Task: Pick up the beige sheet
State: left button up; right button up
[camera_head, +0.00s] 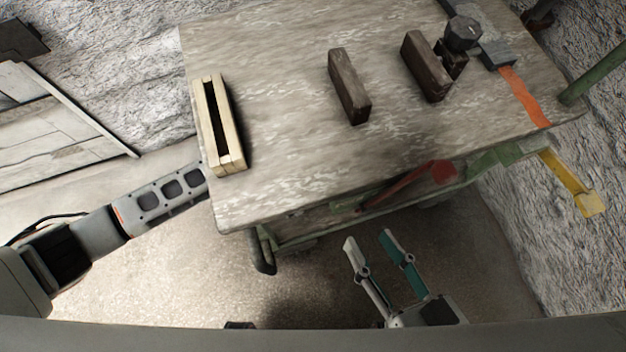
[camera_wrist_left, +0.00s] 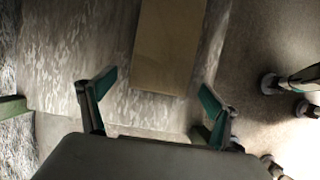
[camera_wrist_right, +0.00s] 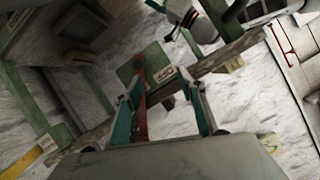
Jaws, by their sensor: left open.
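A beige, slotted, box-like piece (camera_head: 238,150) stands at the left edge of the table, with pale sides around a dark gap. I cannot tell whether the beige sheet is one of its sides. In the left wrist view, a flat beige face (camera_wrist_left: 168,45) lies ahead of my left gripper (camera_wrist_left: 157,82). That gripper is open, its teal fingers spread wider than the face, with nothing between the tips. In the head view it is hidden where my left arm meets the table edge. My right gripper (camera_head: 367,241) is open and empty, in front of the table; it also shows in the right wrist view (camera_wrist_right: 165,85).
The worn table (camera_head: 280,70) also bears two dark brown blocks, one at the middle (camera_head: 349,88) and one farther right (camera_head: 426,66). A dark vise-like tool (camera_head: 462,35) stands beyond them. A green frame with a red bar (camera_head: 410,184) lies under the front edge.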

pick_arm(q)
jog(key=shift+w+d, duration=0.3)
jog(key=shift+d, duration=0.6)
jog(key=shift+w+d+f+b, duration=0.15)
jog(key=shift+d+b, duration=0.25)
jog(key=shift+d, duration=0.25)
jog(key=shift+w+d+b, duration=0.1)
jog(key=shift+d+b, duration=0.25)
jog(key=shift+d, duration=0.25)
jog(key=shift+b+x, duration=0.6)
jog(key=shift+x, duration=0.6)
jog(key=shift+w+d+f, duration=0.15)
jog(key=shift+w+d, duration=0.05)
jog(key=shift+d, duration=0.05)
jog(key=shift+w, duration=0.1)
pick_arm(e)
jog(key=a+m, duration=0.1)
jog(key=m, duration=0.1)
jog(key=a+m, duration=0.1)
jog(key=m, duration=0.1)
jog(key=shift+s+a+t, duration=0.4)
pick_arm(q)
jog(key=c, duration=1.4)
pick_arm(e)
jog(key=shift+f, duration=0.1)
